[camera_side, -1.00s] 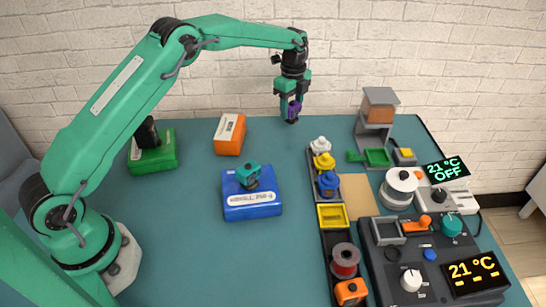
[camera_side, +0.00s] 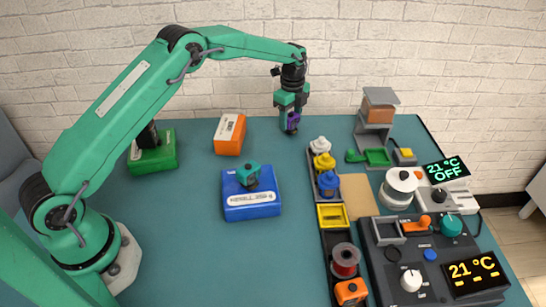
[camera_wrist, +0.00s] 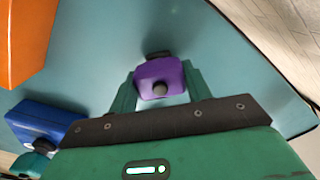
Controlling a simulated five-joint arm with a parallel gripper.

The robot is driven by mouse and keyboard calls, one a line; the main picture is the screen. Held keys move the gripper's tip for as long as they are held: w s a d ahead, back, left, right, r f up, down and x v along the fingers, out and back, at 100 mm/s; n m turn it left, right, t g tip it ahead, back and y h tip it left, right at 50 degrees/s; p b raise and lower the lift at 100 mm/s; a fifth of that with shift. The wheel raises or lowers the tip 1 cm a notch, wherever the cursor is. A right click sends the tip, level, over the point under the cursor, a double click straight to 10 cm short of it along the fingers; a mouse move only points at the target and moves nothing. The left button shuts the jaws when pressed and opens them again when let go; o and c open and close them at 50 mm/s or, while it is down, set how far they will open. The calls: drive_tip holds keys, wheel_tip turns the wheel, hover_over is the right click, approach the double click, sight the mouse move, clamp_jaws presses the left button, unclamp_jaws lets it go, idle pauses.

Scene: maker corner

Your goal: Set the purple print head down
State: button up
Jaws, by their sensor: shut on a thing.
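The purple print head (camera_side: 293,118) is between the fingers of my gripper (camera_side: 291,122), at the back of the teal table. In the side view the fingers hide part of it, and it looks close to the table top; I cannot tell whether it touches.
A rack (camera_side: 334,244) of white, yellow and blue heads stands just right of my gripper. An orange box (camera_side: 229,142), a blue box (camera_side: 252,205) with a teal head (camera_side: 248,175), and a green box (camera_side: 146,163) stand to the left. The table (camera_side: 200,250) is clear in front.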

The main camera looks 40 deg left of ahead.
sight(291, 114)
drive_tip(key=shift+f, duration=0.1)
drive_tip(key=o, duration=1.1)
drive_tip(key=shift+c, duration=0.2)
wheel_tip(291, 114, up, 11)
drive_tip(key=shift+r, duration=0.65)
